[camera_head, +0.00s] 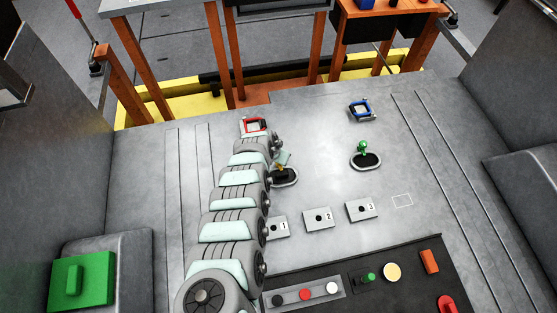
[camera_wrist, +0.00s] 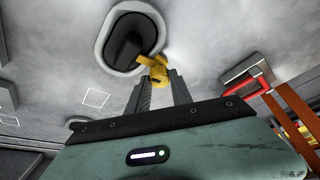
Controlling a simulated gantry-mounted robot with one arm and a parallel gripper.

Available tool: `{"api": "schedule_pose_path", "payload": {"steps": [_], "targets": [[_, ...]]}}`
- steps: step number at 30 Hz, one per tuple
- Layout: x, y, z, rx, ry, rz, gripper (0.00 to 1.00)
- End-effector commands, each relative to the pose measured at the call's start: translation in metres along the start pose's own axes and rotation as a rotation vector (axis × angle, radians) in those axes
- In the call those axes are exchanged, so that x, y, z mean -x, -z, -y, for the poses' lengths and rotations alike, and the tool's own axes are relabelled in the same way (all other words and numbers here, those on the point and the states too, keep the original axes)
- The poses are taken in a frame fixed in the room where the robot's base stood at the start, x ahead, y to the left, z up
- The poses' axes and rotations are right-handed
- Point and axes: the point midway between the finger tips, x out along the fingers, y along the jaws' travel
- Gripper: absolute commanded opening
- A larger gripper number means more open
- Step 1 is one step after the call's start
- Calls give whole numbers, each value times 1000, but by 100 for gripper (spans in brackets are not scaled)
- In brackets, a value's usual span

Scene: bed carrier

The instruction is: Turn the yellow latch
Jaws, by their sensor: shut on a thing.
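The yellow latch (camera_wrist: 155,68) is in the wrist view, set in a dark oval recess with a pale rim (camera_wrist: 101,42). My gripper (camera_wrist: 160,88) has its two fingers on either side of the latch's knob and is shut on it. In the head view the yellow latch (camera_head: 281,168) is small and partly covered by my arm. It sits over a dark oval plate (camera_head: 288,179) on the grey bed, and my gripper (camera_head: 283,160) is right at it.
A green latch (camera_head: 363,148) stands to the right. A red handle (camera_head: 254,126) and a blue handle (camera_head: 360,109) lie farther back. Numbered plates (camera_head: 319,217) and a dark panel with buttons (camera_head: 392,271) are nearer. A green block (camera_head: 82,283) is at the left.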

Motion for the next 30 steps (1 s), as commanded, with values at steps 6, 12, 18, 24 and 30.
{"api": "schedule_pose_path", "payload": {"steps": [6, 12, 18, 24, 30], "targets": [[-2, 0, 2, -73, -29, -2, 0], [-1, -1, 1, -103, -43, 3, 0], [-1, -1, 0, -107, -44, 4, 0], [-1, -1, 0, -107, -44, 4, 27], [-1, -1, 0, -106, -44, 3, 43]]}}
